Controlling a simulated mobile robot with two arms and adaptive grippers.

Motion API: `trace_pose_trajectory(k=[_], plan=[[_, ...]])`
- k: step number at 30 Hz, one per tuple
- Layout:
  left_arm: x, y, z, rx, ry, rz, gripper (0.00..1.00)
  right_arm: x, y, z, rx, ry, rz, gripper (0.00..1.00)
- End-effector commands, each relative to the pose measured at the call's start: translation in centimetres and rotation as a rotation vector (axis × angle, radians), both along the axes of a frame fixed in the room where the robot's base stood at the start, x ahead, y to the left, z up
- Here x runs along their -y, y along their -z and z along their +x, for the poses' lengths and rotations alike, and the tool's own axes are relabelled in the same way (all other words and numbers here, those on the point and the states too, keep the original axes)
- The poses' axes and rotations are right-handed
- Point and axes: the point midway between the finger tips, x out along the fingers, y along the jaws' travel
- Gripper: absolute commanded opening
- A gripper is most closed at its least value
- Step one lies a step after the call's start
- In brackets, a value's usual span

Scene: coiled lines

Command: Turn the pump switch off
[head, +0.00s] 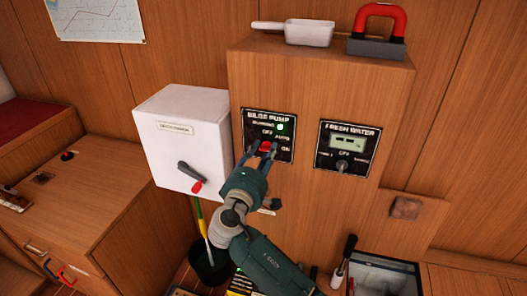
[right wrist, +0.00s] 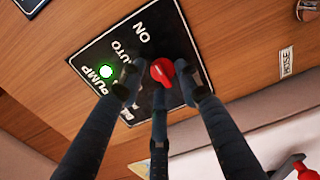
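The bilge pump panel (head: 254,124) is a black plate on the wooden cabinet front, marked OFF, AUTO and ON, with a lit green lamp (head: 280,127). Its switch is a red knob (head: 266,146), also seen in the right wrist view (right wrist: 163,72). My right gripper (head: 264,153) is at the knob, with its fingers spread around it. In the right wrist view a gap shows between the left finger and the knob; the right finger overlaps its edge, and contact cannot be told. The knob's exact pointing is partly hidden by the fingers. My left gripper is not in view.
A fresh water panel (head: 347,160) with a dark knob is to the right. A white box (head: 180,110) with a red-tipped lever (head: 190,177) stands close on the left. A scoop (head: 300,33) and a red-handled item (head: 380,25) lie on top. A bucket (head: 208,265) is below.

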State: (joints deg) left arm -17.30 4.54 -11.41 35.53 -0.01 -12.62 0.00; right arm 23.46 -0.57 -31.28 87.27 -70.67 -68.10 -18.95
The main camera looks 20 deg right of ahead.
Motion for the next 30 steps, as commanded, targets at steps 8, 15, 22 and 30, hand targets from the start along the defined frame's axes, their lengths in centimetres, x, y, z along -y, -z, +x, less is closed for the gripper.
trace_pose_trajectory(k=[8,15,22,30], plan=[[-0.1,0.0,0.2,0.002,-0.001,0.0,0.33,0.0,0.1,0.0,0.0,0.0,0.0,0.21],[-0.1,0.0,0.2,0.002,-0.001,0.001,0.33,0.0,0.1,0.0,-0.001,0.0,0.0,0.0],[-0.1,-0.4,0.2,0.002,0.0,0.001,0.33,0.0,0.0,0.0,-0.017,0.0,-0.022,0.0],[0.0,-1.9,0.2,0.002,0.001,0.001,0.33,-0.1,-0.2,0.0,-0.098,0.001,-0.14,0.0]])
